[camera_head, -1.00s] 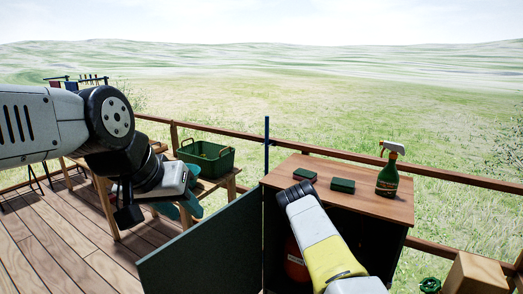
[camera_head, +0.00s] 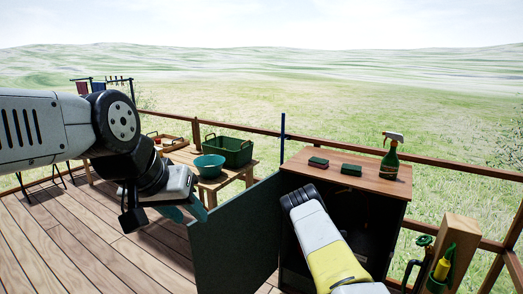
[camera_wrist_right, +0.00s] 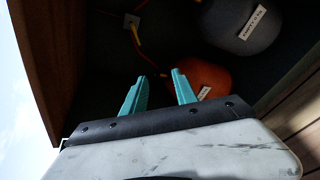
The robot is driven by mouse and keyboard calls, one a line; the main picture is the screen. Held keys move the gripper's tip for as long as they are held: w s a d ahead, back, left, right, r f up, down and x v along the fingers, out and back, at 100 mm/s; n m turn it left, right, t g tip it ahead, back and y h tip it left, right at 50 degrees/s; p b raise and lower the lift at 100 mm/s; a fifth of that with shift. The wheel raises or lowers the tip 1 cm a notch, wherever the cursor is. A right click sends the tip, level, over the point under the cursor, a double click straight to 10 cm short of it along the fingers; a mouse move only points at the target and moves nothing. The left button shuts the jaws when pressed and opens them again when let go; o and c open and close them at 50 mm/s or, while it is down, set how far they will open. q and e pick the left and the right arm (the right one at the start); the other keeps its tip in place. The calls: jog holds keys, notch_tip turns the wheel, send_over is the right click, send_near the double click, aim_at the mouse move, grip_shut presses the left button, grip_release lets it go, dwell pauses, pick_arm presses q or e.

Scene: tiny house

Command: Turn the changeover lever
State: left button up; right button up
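I cannot make out a changeover lever for certain. In the right wrist view a small pale yellow fitting (camera_wrist_right: 132,22) with an orange hose is on the dark back of the cabinet, near an orange bottle (camera_wrist_right: 205,78) and a grey bottle (camera_wrist_right: 240,25). My right gripper (camera_wrist_right: 158,74) is open and empty, its teal fingers apart inside the cabinet, below the fitting in the picture. In the head view my right arm hides its fingers. My left gripper (camera_head: 186,210) hangs empty over the deck, left of the cabinet door; its teal fingers look apart.
The cabinet (camera_head: 376,184) carries two green sponges and a spray bottle (camera_head: 390,158). Its dark door (camera_head: 235,240) stands open to the left. A wooden post with a green tap (camera_head: 424,240) stands right. A bench with a green crate (camera_head: 230,150) and teal bowl (camera_head: 209,166) stands behind.

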jog(key=s+d+r+m+g+h, duration=0.2)
jog(key=s+d+r+m, duration=0.2)
jog(key=r, duration=0.5)
jog(key=s+d+r+m+g+h, duration=0.2)
jog(key=s+d+r+m, duration=0.15)
jog(key=r, duration=0.55)
jog(key=s+d+r+m+g+h, duration=0.1)
jog(key=s+d+r+m+h, duration=0.25)
jog(key=r, duration=0.55)
jog(key=s+a+r+m+g+y, duration=0.1)
jog(key=s+a+r+m+y, duration=0.25)
jog(key=s, duration=0.45)
jog(key=s+a+r+m+g+y, duration=0.2)
jog(key=s+a+r, duration=0.1)
jog(key=s+r, duration=0.3)
jog(key=s+a+r+m+g+y, duration=0.1)
jog(key=s+a+r+m+y, duration=0.15)
jog(key=s, duration=0.65)
jog(key=s+a+r+t+y, duration=0.1)
jog(key=s+a+y, duration=0.3)
jog(key=s+a, duration=0.5)
jog(key=s+a+r+t+y, duration=0.1)
jog(key=s+a+r+y, duration=0.2)
jog(key=s+a, duration=0.7)
jog(key=shift+s+a+r+y, duration=0.25)
jog(key=shift+s+r+y, duration=0.1)
jog(key=shift+s+r, duration=0.25)
